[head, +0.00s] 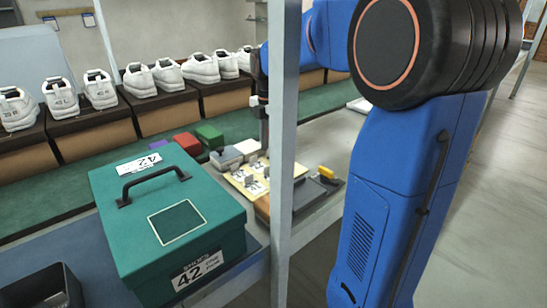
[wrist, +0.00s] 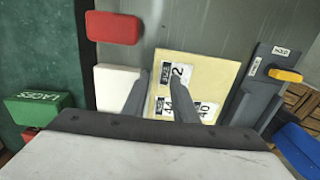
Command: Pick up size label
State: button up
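A pale yellow board (wrist: 217,72) carries several white size labels with black print. The top label (wrist: 182,72) shows a "2", its other part hidden by a finger; the lower ones read 44 (wrist: 165,105) and 40 (wrist: 206,110). In the head view the board (head: 234,180) lies on the bench behind the grey post. The post partly hides the gripper in the head view.
A teal box (head: 135,235) bearing 42 labels stands front left. A red block (wrist: 113,27), a green LACES block (wrist: 38,107) and a white block (wrist: 112,76) lie near the board. A dark holder with a yellow handle (wrist: 285,75) is right. Shoes on boxes (head: 95,135) line the back.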

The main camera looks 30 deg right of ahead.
jog(key=shift+f, duration=0.35)
jog(key=shift+c, duration=0.6)
grip_shut()
notch_tip(320, 180, up, 10)
